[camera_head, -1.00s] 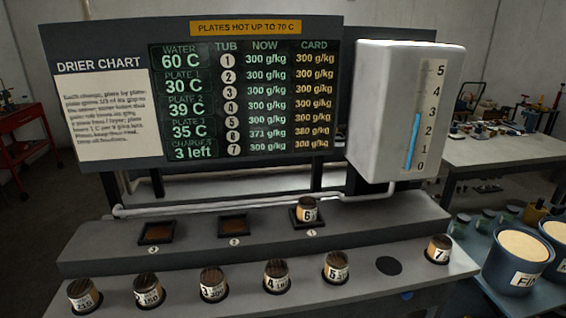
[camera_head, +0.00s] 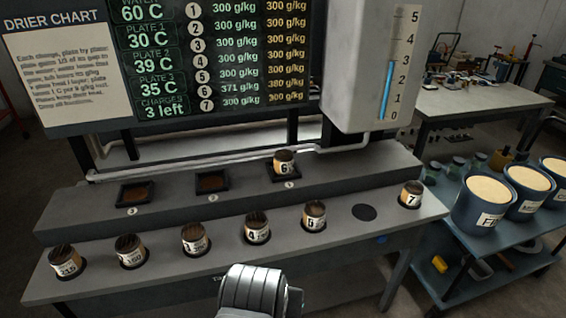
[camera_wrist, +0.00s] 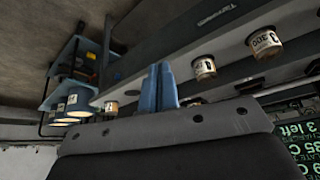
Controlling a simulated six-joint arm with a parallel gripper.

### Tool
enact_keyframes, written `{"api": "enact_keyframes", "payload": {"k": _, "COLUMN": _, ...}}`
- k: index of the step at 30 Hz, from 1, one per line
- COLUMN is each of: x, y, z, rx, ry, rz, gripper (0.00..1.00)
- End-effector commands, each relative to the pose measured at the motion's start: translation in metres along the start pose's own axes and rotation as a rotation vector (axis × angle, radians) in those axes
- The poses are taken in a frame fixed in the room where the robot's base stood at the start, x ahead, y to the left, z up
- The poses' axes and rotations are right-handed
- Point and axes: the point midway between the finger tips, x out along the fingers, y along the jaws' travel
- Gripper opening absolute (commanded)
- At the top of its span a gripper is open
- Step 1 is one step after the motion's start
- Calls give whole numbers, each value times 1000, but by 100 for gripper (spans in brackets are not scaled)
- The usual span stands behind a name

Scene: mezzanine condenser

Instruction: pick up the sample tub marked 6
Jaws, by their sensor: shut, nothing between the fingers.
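The sample tub marked 6 (camera_head: 285,161) is a small cream-labelled cup with dark brown contents. It stands upright in the rightmost black square plate (camera_head: 274,176) on the raised step, the plate labelled 1. My gripper (camera_wrist: 159,86) shows in the wrist view as two blue fingers pressed together with nothing between them. It is apart from every tub. Behind the fingertips a tub (camera_wrist: 194,102) is partly visible; its place fits tub 6, but I cannot read its mark. In the head view only part of my arm shows at the bottom, and the fingers are not visible.
Tubs 4 (camera_head: 257,228), 5 (camera_head: 314,217) and 7 (camera_head: 411,195) stand in the front row with several others. An empty round slot (camera_head: 364,212) lies between 5 and 7. Two other plates (camera_head: 212,182) hold brown material. A white gauge box (camera_head: 368,60) overhangs the back right.

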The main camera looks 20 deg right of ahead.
Motion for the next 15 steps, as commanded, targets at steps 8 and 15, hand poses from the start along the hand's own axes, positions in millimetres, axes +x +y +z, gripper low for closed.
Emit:
{"api": "enact_keyframes", "payload": {"k": 8, "x": 0, "y": 0, "z": 0, "rx": 0, "ry": 0, "rz": 0, "gripper": 0}}
{"api": "enact_keyframes", "payload": {"k": 15, "x": 0, "y": 0, "z": 0, "rx": 0, "ry": 0, "rz": 0, "gripper": 39}}
